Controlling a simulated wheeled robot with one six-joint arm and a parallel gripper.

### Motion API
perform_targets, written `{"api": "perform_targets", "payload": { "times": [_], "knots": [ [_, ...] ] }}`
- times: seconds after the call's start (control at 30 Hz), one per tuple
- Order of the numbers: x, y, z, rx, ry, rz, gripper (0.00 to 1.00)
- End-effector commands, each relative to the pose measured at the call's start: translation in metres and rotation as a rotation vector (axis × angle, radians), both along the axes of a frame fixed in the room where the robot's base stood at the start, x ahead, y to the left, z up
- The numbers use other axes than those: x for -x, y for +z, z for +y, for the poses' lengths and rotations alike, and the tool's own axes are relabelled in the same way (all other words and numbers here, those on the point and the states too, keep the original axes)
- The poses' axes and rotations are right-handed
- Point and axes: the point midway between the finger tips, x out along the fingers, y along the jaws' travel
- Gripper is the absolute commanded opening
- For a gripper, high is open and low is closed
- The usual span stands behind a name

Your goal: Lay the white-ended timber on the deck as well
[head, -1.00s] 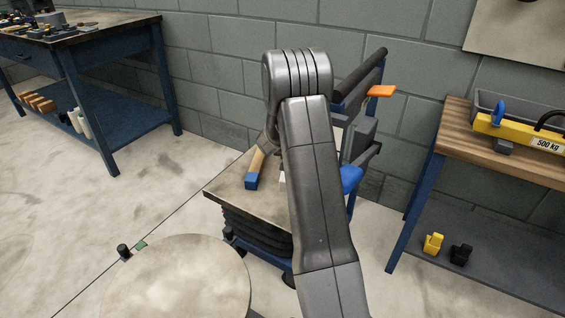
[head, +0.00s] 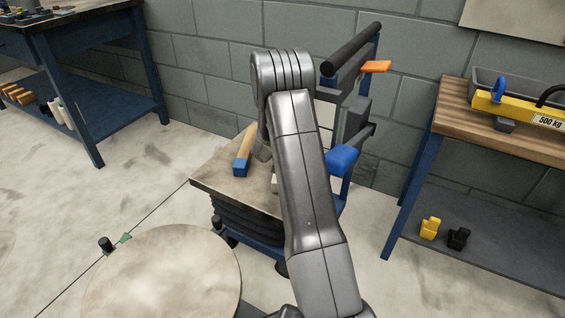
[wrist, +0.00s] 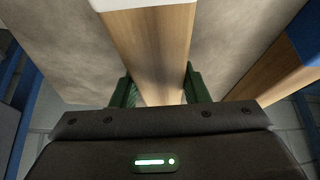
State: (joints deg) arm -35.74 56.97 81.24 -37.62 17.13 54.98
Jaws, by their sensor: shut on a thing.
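The white-ended timber (wrist: 150,45) is between the green fingers of my gripper (wrist: 160,90), which is shut on it in the wrist view. Its white end points to the top of that view. In the head view only its pale end (head: 275,184) shows beside my arm, which hides the rest and my gripper. The deck (head: 225,183) is the worn top of a blue lift cart; it also shows in the wrist view (wrist: 60,45). A blue-ended timber (head: 244,152) lies on the deck, to the right of the held one in the wrist view (wrist: 275,70). I cannot tell whether the held timber touches the deck.
The cart's blue frame with a black bar (head: 350,48) rises behind the deck. A wooden-topped bench (head: 455,115) with a yellow 500 kg beam stands right. A blue bench (head: 80,25) stands at the left.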

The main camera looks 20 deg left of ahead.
Motion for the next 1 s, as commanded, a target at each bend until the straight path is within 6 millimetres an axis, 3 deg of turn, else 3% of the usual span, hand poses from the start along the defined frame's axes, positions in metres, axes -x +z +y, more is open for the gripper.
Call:
{"api": "perform_targets", "payload": {
  "times": [0.37,0.4,0.5,0.83,1.0],
  "knots": [
    [0.0,-0.003,0.0,-0.002,0.0,-0.002,0.08],
    [0.0,-0.003,0.0,-0.002,0.0,-0.001,0.43],
    [0.0,-0.002,0.0,0.0,-0.001,0.0,0.62],
    [0.0,-0.001,0.0,0.0,0.0,0.0,0.62],
    [0.006,0.014,-0.001,-0.001,0.001,-0.001,0.62]
  ]
}}
